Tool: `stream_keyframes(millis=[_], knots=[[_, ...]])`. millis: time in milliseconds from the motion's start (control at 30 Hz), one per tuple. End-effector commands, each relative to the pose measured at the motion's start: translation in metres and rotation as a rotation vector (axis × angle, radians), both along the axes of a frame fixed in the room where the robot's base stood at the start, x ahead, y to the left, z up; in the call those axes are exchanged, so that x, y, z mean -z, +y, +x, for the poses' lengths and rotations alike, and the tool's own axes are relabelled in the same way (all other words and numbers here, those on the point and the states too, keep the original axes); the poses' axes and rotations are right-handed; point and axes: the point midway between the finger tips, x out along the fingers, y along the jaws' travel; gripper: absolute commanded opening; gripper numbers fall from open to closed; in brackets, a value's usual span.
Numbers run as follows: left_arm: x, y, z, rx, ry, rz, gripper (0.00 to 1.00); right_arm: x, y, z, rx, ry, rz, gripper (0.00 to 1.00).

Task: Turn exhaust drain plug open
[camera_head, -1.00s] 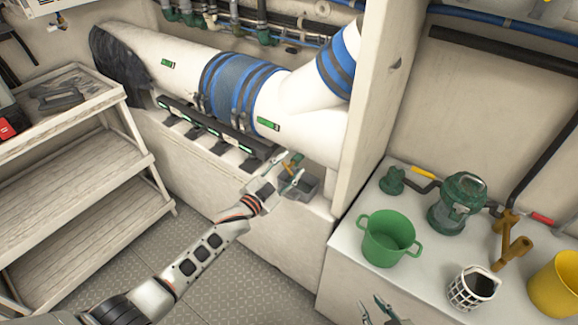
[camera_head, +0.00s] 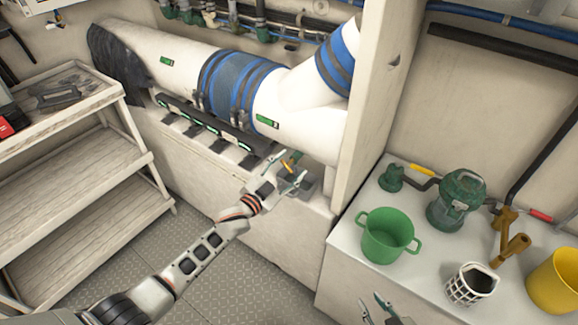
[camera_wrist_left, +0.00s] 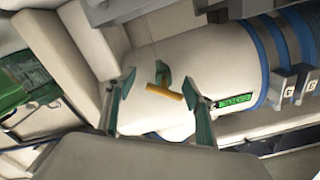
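The exhaust drain plug (camera_wrist_left: 163,82) has a yellow T-shaped handle on a green body, under the white exhaust pipe (camera_head: 307,130). In the head view its yellow handle (camera_head: 289,164) shows just by the fingers of my left gripper (camera_head: 289,174). In the left wrist view the open fingers of my left gripper (camera_wrist_left: 163,108) stand on either side of the plug, apart from it, with nothing between them touching. My right gripper (camera_head: 377,308) is at the bottom edge of the head view, its fingers spread and empty, away from the plug.
A grey box (camera_head: 306,186) sits on the ledge below the pipe. A partition (camera_head: 366,125) stands right of it. Wooden shelves (camera_head: 90,185) stand left.

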Motion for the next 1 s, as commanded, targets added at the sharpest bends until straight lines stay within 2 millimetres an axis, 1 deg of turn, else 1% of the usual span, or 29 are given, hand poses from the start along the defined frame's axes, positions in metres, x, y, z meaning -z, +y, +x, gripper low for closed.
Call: stream_keyframes(millis=[167,333,467,700,800,1000], knots=[[-0.002,0.001,0.000,-0.002,-0.003,-0.002,0.53,0.002,0.003,-0.003,0.005,0.007,0.007,0.27],[-0.002,0.009,-0.009,-0.002,-0.003,-0.001,0.53,0.001,0.002,-0.001,0.005,0.003,0.006,0.27],[-0.001,0.021,-0.026,-0.001,-0.002,-0.001,0.53,0.000,0.002,0.000,0.004,0.002,0.005,0.27],[-0.001,0.048,-0.065,-0.001,0.000,0.000,0.53,0.000,0.002,0.000,0.004,0.001,0.005,0.27],[-0.001,0.058,-0.079,0.000,-0.001,-0.002,0.53,0.000,0.002,0.000,0.005,0.000,0.005,0.27],[-0.001,0.069,-0.094,0.001,-0.001,-0.001,0.53,-0.001,0.002,0.000,0.005,0.000,0.005,0.27]])
